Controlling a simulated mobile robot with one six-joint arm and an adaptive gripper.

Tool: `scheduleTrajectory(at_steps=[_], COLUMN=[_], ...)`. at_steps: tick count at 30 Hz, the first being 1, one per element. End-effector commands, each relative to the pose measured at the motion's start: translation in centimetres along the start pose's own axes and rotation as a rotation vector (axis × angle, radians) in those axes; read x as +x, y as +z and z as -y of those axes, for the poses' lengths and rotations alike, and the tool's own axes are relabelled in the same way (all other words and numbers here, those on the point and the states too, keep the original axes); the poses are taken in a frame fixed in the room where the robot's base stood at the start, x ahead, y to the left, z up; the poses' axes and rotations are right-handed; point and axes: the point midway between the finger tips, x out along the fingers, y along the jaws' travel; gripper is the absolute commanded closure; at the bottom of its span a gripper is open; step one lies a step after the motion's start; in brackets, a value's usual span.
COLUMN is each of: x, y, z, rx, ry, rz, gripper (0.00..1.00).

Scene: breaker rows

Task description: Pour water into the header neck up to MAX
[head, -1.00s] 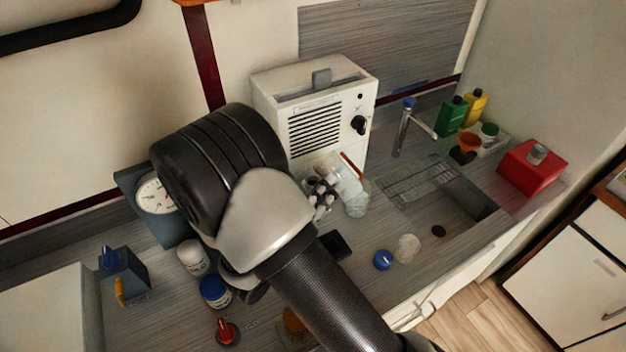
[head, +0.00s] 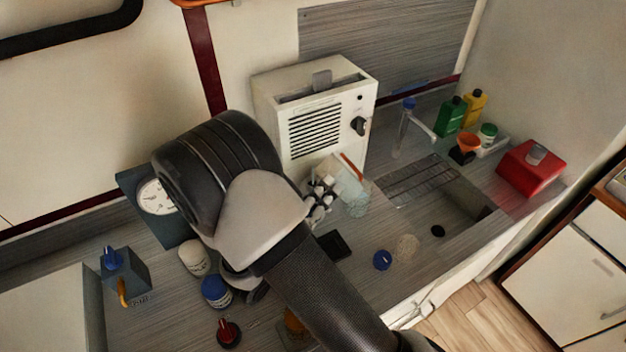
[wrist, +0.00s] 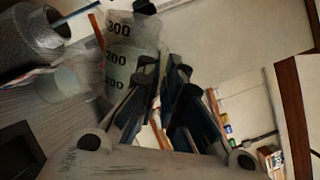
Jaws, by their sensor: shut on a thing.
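A clear beaker (head: 347,178) marked 100, 200 and 300 is tilted in my gripper (head: 320,192), beside the front of the white heater box (head: 318,122). In the wrist view the beaker (wrist: 128,62) stands beyond my dark fingers, which are shut on it. A second clear, round vessel (head: 357,206) shows just below the beaker's lower right end. I cannot tell whether this is the header neck or whether they touch. An orange stick (head: 352,165) crosses near the beaker. The water level, any stream and the MAX mark cannot be made out.
A sink (head: 462,200) and tap (head: 403,125) are to the right, with green (head: 451,117) and yellow (head: 474,107) bottles behind. A red box (head: 530,168) is far right. A blue cap (head: 382,260) lies at the front. A dial gauge (head: 154,196) and jars stand left.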

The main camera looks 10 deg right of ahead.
Motion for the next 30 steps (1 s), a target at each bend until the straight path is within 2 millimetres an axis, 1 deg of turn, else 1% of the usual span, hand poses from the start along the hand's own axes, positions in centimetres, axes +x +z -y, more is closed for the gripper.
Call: scheduleTrajectory(at_steps=[30], x=[-0.03], y=[0.09], z=[-0.16], rx=[-0.054], ry=[-0.022], rz=[0.009], gripper=[1.00])
